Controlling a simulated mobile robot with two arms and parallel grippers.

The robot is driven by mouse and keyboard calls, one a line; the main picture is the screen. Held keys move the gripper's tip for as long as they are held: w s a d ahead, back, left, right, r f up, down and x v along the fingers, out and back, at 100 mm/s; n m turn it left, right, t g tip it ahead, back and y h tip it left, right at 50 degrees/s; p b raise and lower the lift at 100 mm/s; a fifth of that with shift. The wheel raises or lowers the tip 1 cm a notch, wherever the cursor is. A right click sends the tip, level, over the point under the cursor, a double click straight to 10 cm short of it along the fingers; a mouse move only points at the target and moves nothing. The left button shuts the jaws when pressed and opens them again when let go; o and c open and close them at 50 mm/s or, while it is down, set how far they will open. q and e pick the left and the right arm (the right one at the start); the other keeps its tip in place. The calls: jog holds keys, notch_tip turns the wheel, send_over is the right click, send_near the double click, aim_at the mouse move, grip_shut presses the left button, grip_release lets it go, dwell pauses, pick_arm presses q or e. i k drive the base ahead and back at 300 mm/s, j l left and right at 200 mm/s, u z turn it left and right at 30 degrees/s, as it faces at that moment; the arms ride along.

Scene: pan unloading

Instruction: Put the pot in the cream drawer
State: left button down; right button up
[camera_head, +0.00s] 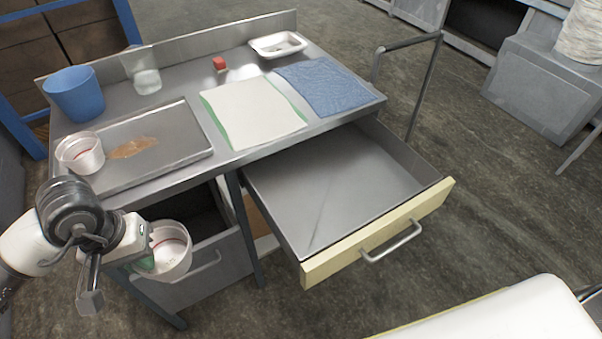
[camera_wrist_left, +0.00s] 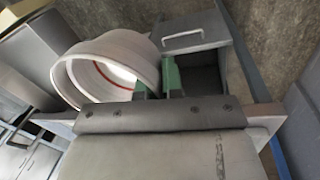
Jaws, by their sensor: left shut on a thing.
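A white pot (camera_head: 172,252) with a red line inside is held at its side by my left gripper (camera_head: 146,262), in front of the table's left part. In the left wrist view the pot (camera_wrist_left: 105,70) lies against the green finger pads (camera_wrist_left: 158,80) of my left gripper, tilted in that picture. The cream drawer (camera_head: 385,235) is pulled out at the right under the table top. Its inside is bare, and it is well to the right of the held pot. My right gripper is not in view.
A grey drawer (camera_head: 190,283) stands open below the left side, close to the pot.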

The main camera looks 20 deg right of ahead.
aim_at(330, 179)
jog(key=i+l+u, duration=0.3)
jog(key=l, duration=1)
jog(key=l+u, duration=0.3)
jog(key=l, duration=0.95)
jog(key=k, duration=0.05)
